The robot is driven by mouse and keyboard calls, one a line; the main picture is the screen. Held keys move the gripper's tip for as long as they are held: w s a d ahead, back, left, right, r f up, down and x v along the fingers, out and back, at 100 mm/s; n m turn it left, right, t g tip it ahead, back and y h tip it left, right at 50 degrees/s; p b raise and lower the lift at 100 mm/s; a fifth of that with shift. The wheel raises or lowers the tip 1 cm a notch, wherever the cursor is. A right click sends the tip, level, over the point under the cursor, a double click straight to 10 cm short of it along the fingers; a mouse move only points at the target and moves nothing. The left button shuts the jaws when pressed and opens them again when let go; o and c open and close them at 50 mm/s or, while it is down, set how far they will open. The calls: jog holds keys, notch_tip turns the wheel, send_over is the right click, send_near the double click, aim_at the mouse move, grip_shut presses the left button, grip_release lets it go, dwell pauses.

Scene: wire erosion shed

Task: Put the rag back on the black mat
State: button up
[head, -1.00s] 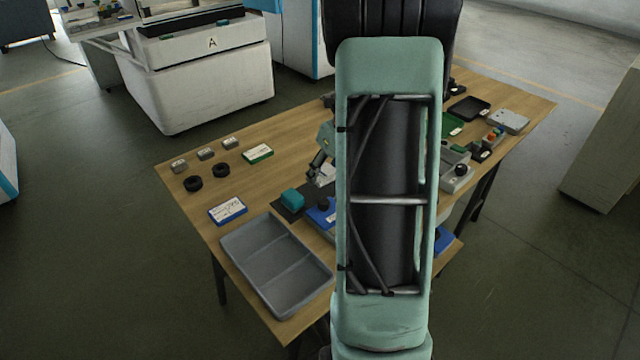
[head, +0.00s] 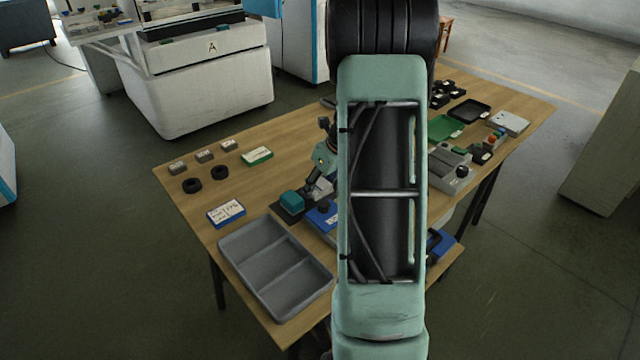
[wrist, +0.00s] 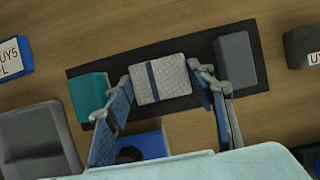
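The rag (wrist: 160,80) is a pale, quilted, flat block with a dark blue stripe, seen in the wrist view over the middle of the black mat (wrist: 205,52). My gripper (wrist: 161,82) has one finger along each short side of the rag, and both fingertips appear to touch it. Any gap between rag and mat is hard to judge. A teal block (wrist: 89,96) is left of the rag and a grey block (wrist: 234,59) right of it, both on the mat. In the head view my gripper (head: 318,188) is beside the teal block (head: 291,200); my arm hides much there.
A blue box with a dark round knob (wrist: 136,150) is close below the mat in the wrist view. A grey divided tray (head: 252,237) and a blue-edged label box (head: 226,212) stand nearby on the wooden table. Two black rings (head: 192,186) lie farther left.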

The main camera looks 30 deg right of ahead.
jog(key=o, duration=0.4)
jog(key=shift+r, duration=0.35)
jog(key=p+v, duration=0.2)
jog(key=v, duration=0.9)
jog(key=shift+s+r, duration=0.2)
jog(key=shift+r, duration=0.1)
jog(key=shift+w, duration=0.15)
